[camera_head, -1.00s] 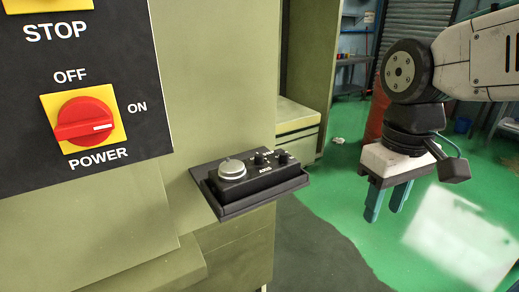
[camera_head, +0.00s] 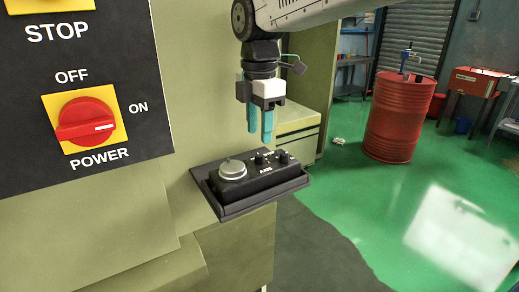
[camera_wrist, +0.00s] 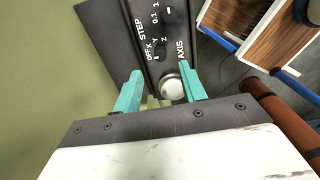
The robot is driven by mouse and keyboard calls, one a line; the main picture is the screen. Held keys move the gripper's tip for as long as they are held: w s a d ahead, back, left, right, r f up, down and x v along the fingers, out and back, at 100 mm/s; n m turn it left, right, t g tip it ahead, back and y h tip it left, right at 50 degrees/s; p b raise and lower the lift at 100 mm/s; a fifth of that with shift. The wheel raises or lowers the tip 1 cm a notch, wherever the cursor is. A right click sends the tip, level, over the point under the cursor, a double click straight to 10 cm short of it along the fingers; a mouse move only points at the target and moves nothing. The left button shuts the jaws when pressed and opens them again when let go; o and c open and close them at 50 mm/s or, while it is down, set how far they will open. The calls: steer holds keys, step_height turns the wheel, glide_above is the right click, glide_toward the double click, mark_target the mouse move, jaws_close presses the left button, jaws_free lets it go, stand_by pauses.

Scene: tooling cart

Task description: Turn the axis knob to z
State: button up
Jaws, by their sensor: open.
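A black control box (camera_head: 262,181) sits on a dark shelf (camera_head: 228,214) on the green machine. It has a large silver dial (camera_head: 232,169) at its left and two small black knobs at its right. The small knob nearer the dial, above the AXIS label, is the axis knob (camera_head: 260,158); its setting is too small to read. My gripper (camera_head: 260,137) is open, pointing down just above the box, apart from it. In the wrist view, the AXIS label and the OFF, X, Y, Z marks show beyond the fingertips (camera_wrist: 160,72), and a silver dome (camera_wrist: 172,88) shows between the fingers.
The second small knob (camera_head: 282,156) stands close to the right of the axis knob. A red power switch (camera_head: 86,121) is on the panel at left. A red drum (camera_head: 392,120) stands well back at right. The space right of the box is clear.

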mark_target(259, 155)
step_height(259, 155, down, 6)
steer(key=shift+r, duration=0.1)
jaws_close()
